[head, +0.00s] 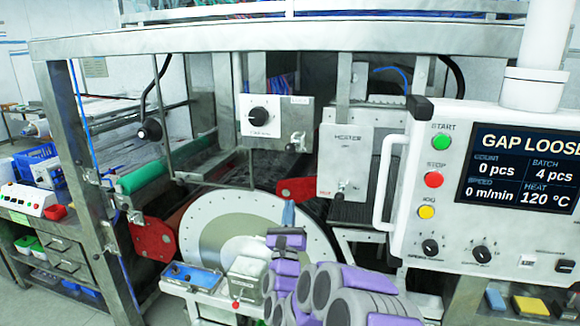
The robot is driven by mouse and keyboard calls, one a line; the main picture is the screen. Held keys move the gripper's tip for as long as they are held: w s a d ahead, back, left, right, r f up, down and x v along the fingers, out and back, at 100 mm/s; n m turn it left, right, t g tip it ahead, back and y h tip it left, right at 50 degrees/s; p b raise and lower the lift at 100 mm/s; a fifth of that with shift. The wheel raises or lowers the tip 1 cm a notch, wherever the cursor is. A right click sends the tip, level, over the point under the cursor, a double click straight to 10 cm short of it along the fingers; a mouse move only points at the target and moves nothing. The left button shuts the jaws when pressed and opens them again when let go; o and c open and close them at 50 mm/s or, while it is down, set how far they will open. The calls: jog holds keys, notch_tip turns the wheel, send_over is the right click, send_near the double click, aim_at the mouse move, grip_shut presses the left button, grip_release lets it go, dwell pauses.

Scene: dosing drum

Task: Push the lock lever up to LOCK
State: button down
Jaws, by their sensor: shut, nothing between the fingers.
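I cannot make out a lock lever for certain, and no LOCK marking is readable. A small metal lever-like fitting (296,142) sits at the lower right of the white dial panel (275,118). Another small toggle (341,186) is low on the white HEATER box (342,155). The display (518,170) reads GAP LOOSE. My gripper (288,212) is shut and empty, in front of the large pale drum disc (210,228). In the picture it is below the dial panel and both fittings. My purple and grey arm hides the lower middle.
The control panel (410,210) with buttons and a white handle (382,180) stands on the right. Red plates (153,238) flank the drum. A small blue-topped box (192,277) and a grey block (248,277) sit low in front. A steel beam (200,40) crosses the top.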

jog(key=shift+w+r, duration=0.1)
jog(key=s+a+r+x, duration=0.1)
jog(key=r+x, duration=0.1)
jog(key=x, duration=1)
jog(key=shift+r, duration=0.2)
jog(key=shift+d+r, duration=0.1)
dwell(0.3)
